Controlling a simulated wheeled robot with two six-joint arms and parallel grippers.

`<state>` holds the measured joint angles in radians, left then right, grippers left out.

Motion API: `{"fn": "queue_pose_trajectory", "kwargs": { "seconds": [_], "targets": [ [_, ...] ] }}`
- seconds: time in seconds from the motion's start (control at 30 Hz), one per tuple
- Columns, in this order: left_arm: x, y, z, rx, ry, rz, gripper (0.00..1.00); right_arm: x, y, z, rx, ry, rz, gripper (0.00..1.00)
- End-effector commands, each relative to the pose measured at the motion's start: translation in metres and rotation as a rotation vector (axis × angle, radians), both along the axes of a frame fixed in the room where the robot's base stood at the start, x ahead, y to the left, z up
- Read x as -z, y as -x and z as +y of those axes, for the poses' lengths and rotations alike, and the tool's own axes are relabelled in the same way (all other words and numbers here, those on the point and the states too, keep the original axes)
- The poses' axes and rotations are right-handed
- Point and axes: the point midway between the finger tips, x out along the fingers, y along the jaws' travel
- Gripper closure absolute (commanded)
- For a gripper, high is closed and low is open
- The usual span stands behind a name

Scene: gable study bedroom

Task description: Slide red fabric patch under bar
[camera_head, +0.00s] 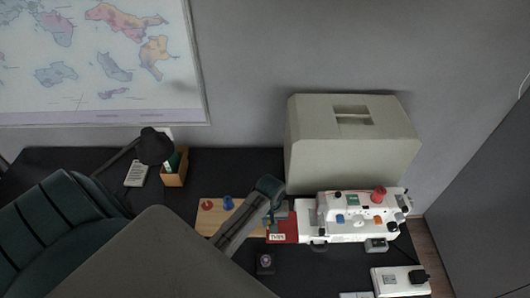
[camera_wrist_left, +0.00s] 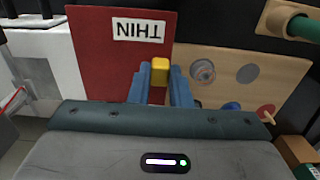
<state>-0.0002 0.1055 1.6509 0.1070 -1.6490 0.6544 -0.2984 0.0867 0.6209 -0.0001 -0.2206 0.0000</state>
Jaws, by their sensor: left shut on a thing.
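The red fabric patch (camera_head: 284,226) lies flat just left of the white sewing machine (camera_head: 350,229), with its right edge at the machine's bed. It carries a white label reading THIN, and it fills the upper middle of the left wrist view (camera_wrist_left: 103,70). My left gripper (camera_wrist_left: 160,84) is shut on a yellow tab (camera_wrist_left: 160,67) at the patch's edge. In the head view my left gripper (camera_head: 277,212) is over the patch and partly hides it. I cannot make out the bar clearly. My right gripper is not in view.
A wooden board (camera_head: 212,221) with a red piece and a blue piece (camera_head: 228,203) lies left of the patch. A large beige case (camera_head: 350,150) stands behind the machine. A small dark item (camera_head: 265,264) is in front. A pedal (camera_head: 400,281) lies at the front right.

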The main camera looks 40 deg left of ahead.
Motion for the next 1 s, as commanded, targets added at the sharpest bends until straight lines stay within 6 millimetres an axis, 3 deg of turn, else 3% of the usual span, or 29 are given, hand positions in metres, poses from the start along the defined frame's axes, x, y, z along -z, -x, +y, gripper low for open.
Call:
{"fn": "queue_pose_trajectory", "kwargs": {
  "seconds": [0.33, 1.0],
  "targets": [
    [0.001, -0.015, -0.02, -0.001, 0.001, 0.0, 1.0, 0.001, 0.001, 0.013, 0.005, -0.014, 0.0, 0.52],
    [0.003, -0.044, -0.057, -0.001, 0.0, 0.0, 1.0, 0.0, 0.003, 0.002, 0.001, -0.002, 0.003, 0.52]
  ]
}}
